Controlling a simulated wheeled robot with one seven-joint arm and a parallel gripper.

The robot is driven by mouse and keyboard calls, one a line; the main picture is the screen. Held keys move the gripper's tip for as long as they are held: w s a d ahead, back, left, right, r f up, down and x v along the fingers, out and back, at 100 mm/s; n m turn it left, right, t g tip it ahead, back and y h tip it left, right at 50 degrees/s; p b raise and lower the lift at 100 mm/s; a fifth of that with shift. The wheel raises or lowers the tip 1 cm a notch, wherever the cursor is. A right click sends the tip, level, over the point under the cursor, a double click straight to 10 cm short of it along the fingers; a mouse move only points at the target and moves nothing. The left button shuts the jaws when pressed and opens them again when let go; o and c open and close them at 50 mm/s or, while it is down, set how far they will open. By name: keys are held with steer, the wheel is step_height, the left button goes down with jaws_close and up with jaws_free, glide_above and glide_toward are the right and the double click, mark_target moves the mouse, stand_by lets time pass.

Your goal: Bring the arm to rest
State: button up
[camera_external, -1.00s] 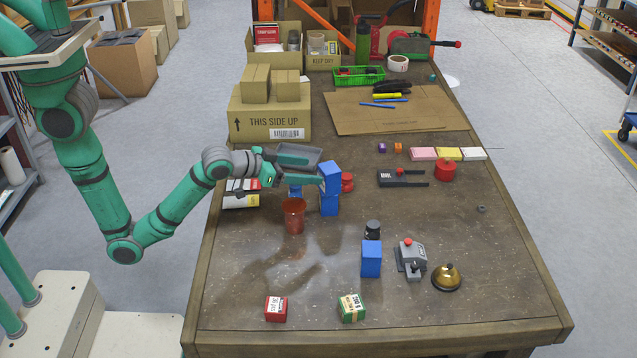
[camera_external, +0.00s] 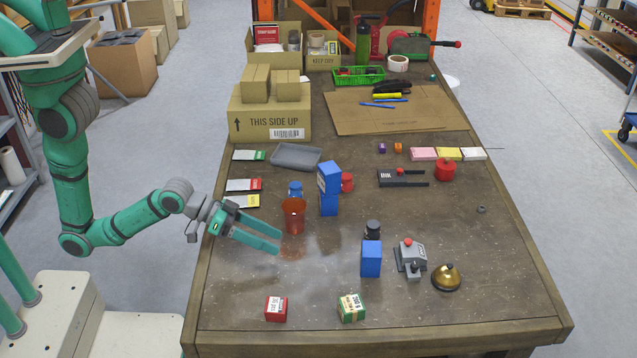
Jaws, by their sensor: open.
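My gripper (camera_external: 275,240) is at the left side of the table, above its surface. Its two green fingers point right and are spread apart, with nothing between them. The arm reaches in low from the left, past the table's left edge. An orange-red cup (camera_external: 294,216) stands just behind the fingers. I cannot tell whether the fingers touch it.
A grey tray (camera_external: 296,157) lies farther back. A red box (camera_external: 276,309) and a green box (camera_external: 351,308) stand in front.

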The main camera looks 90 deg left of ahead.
steer(key=shift+m+t+y, duration=0.5)
steer(key=shift+t+y, duration=0.1)
steer(key=shift+t, duration=0.1)
steer(key=s+a+f, duration=0.1)
steer(key=s, duration=0.3)
steer(key=s+a+f, duration=0.1)
steer(key=s+f, duration=0.1)
steer(key=s, duration=0.2)
steer(key=s+a+f, duration=0.2)
steer(key=s, duration=0.2)
steer(key=shift+s+a+f, duration=0.1)
steer(key=shift+s+f, duration=0.05)
steer(key=shift+s, duration=0.25)
steer(key=s+a+r+m+t+y, duration=0.1)
steer(key=s+a+r, duration=0.1)
steer(key=s, duration=1.2)
steer(key=shift+s+r+m, duration=0.3)
steer(key=shift+s+r, duration=0.1)
steer(key=shift+r, duration=0.15)
